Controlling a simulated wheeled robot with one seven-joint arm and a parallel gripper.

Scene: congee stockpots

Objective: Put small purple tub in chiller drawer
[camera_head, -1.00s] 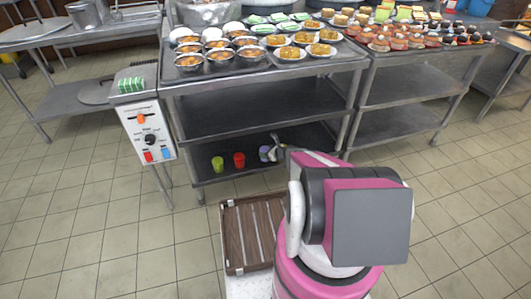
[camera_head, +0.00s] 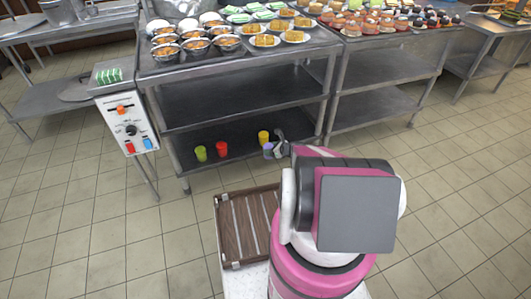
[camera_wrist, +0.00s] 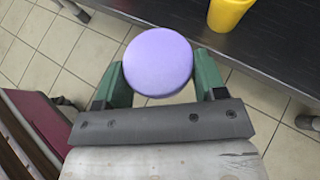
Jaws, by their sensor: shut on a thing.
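The small purple tub (camera_wrist: 158,62) is held between the green fingers of my gripper (camera_wrist: 155,85) in the wrist view, its round purple top facing the camera. In the head view the purple tub (camera_head: 268,151) is small and partly covered by my gripper (camera_head: 280,148), just in front of the lower shelf. The wrist view shows it over the floor, at the shelf's edge. No chiller drawer can be made out with certainty in either view.
On the lower shelf (camera_head: 238,140) stand a yellow tub (camera_head: 263,137), a red tub (camera_head: 221,149) and a green tub (camera_head: 201,153). A brown slatted tray (camera_head: 240,222) is on my base. Bowls and plates of food fill the tabletop. Tiled floor is open on both sides.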

